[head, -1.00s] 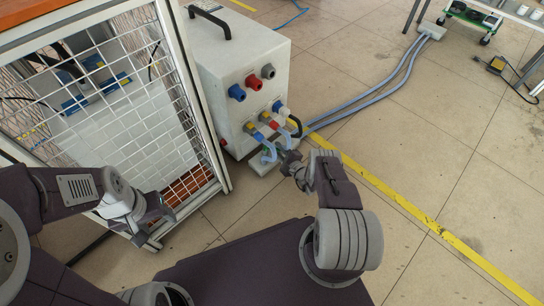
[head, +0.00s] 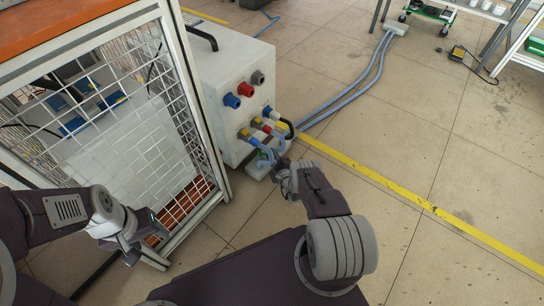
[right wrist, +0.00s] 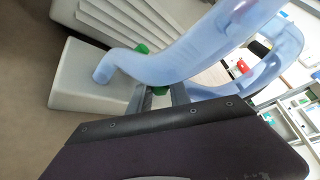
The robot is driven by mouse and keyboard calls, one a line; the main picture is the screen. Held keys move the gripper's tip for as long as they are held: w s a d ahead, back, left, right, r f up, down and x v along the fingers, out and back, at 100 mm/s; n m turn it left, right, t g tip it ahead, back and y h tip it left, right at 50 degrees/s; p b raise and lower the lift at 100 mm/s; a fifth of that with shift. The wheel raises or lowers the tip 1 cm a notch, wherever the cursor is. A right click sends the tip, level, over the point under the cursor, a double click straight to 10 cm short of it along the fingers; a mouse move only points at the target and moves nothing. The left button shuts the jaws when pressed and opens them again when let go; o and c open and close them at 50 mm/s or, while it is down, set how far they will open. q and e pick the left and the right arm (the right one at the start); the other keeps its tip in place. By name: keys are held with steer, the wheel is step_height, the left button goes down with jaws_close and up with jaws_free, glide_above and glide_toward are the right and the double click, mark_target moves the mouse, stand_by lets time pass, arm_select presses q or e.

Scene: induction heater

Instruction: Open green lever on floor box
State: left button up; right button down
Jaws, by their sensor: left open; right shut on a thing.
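The floor box (head: 255,172) is a small pale box on the floor at the foot of the white cabinet. It also shows in the right wrist view (right wrist: 75,85), with pale blue hoses bending down to it. The green lever (right wrist: 160,91) shows only in part, between the hoses and my right gripper. My right gripper (right wrist: 167,97) is shut on the green lever, its fingers partly hidden by a hose and by its own dark body. In the head view my right gripper (head: 279,172) is beside the box. My left gripper (head: 142,246) is open and empty near the mesh cage.
The white cabinet (head: 223,75) with coloured sockets and plugs stands behind the floor box. A mesh cage (head: 130,120) stands at left. Blue hoses (head: 350,95) run over the floor to the back.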

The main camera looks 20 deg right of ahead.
steer(key=c, duration=1.5)
jaws_free()
steer(key=shift+s+r, duration=0.1)
steer(key=shift+r, duration=0.05)
steer(key=p+v, duration=0.6)
steer(key=v, duration=0.2)
steer(key=shift+s, duration=0.4)
steer(key=shift+a, duration=0.1)
